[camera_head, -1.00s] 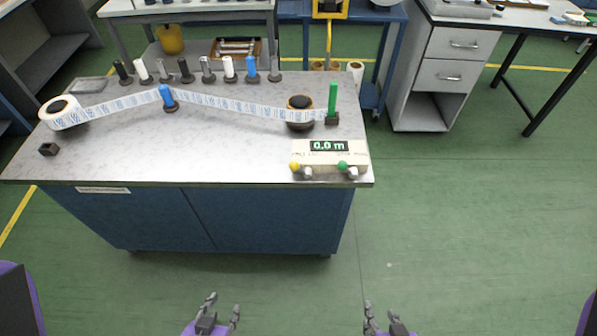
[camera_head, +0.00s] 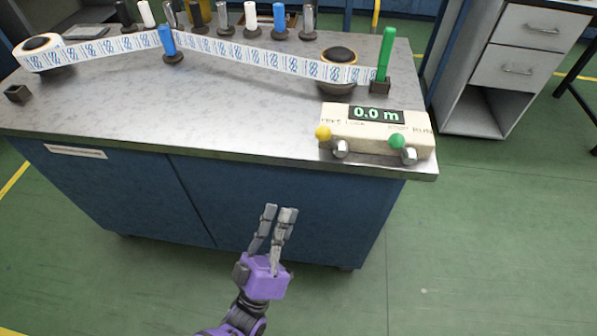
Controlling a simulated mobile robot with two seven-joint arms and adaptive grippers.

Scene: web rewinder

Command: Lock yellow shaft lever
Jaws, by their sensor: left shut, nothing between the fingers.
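The yellow shaft lever (camera_head: 323,133) has a round yellow knob and sits at the left front of the cream control box (camera_head: 375,128) on the bench's front right corner. A metal pivot (camera_head: 340,149) shows just beside the knob. A green-knobbed lever (camera_head: 396,141) is at the right of the same box. The box's display reads 0.0 m. My left gripper (camera_head: 278,209) is shut and empty, in front of the bench, below and to the left of the yellow lever, apart from it. My right gripper is not in view.
The grey bench top (camera_head: 220,110) carries a label roll (camera_head: 38,45) with its web running past a blue post (camera_head: 167,42) to a dark core (camera_head: 339,60). A green post (camera_head: 385,52) stands behind the box. The bench's front edge lies between my gripper and the levers.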

